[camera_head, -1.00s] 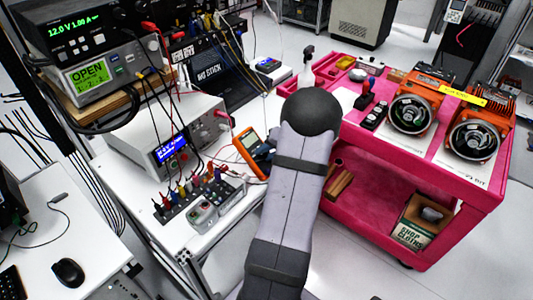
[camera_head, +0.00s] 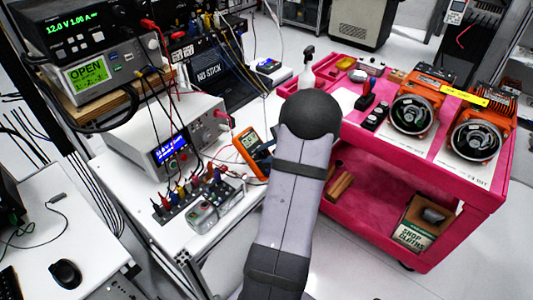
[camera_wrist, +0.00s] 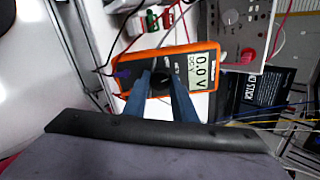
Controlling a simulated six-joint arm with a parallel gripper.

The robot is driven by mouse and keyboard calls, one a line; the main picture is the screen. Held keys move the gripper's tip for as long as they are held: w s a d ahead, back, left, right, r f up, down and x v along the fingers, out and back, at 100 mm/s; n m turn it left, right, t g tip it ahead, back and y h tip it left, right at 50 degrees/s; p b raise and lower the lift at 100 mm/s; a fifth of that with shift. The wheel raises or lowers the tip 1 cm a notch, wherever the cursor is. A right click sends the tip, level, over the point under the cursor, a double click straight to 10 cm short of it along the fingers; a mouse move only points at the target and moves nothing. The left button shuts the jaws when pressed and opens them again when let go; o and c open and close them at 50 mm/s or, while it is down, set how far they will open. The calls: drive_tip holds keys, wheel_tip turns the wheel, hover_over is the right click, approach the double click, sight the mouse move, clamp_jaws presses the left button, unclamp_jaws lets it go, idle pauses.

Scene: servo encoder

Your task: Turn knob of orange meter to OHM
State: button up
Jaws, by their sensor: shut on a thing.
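The orange meter (camera_head: 247,146) stands on the white bench, partly hidden behind my arm in the head view. In the wrist view the orange meter (camera_wrist: 203,48) lies sideways, its display (camera_wrist: 203,67) reading 0.0 V with DC V beside it. Its dark round knob (camera_wrist: 161,82) is between the fingers of my gripper (camera_wrist: 160,84). My gripper is shut on the knob, with one blue-grey finger on each side. The knob's pointer and dial markings are too hidden to read. The fingers do not show in the head view.
Several test leads and cables run close to the meter. A bench supply (camera_head: 172,137) and a terminal block (camera_head: 190,200) stand to its left. A pink cart (camera_head: 400,180) with two orange motors (camera_head: 411,114) is at the right.

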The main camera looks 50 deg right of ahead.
drive_tip(key=m+p, duration=0.1)
drive_tip(key=m, duration=0.3)
drive_tip(key=shift+r, duration=0.1)
drive_tip(key=shift+m+p, duration=0.6)
drive_tip(key=shift+m, duration=0.9)
drive_tip(key=o, duration=1)
drive_tip(key=shift+o, duration=0.2)
drive_tip(key=b+v, duration=0.1)
drive_tip(key=v, duration=0.6)
drive_tip(key=shift+b, duration=0.35)
